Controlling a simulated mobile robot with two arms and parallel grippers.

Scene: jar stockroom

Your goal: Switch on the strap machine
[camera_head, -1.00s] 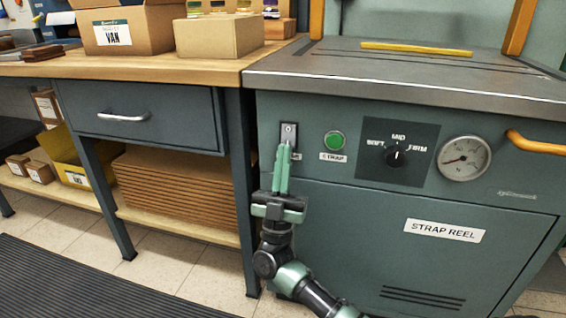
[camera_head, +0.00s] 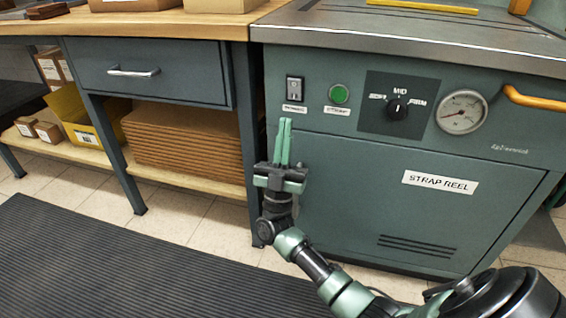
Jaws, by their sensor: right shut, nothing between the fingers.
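The strap machine (camera_head: 330,185) is a grey-green cabinet with a metal top at the right. On its front panel are a small rocker switch (camera_head: 294,88) with a label under it, a round green button (camera_head: 339,94) labelled STRAP, a black dial (camera_head: 397,107) marked SOFT, MID and FIRM, and a round gauge (camera_head: 461,111). My right gripper (camera_head: 284,122) is shut and empty, fingers pointing up, a little below the switch and apart from it. The switch is in full view; its position is too small to tell. My left gripper is not in view.
A wooden workbench (camera_head: 190,28) with a drawer (camera_head: 145,70) stands at the left. Under it are stacked cardboard (camera_head: 180,148) and a yellow bin (camera_head: 80,118). An orange handle (camera_head: 535,98) sticks out at the machine's right. The floor with a dark ribbed mat (camera_head: 110,260) is clear.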

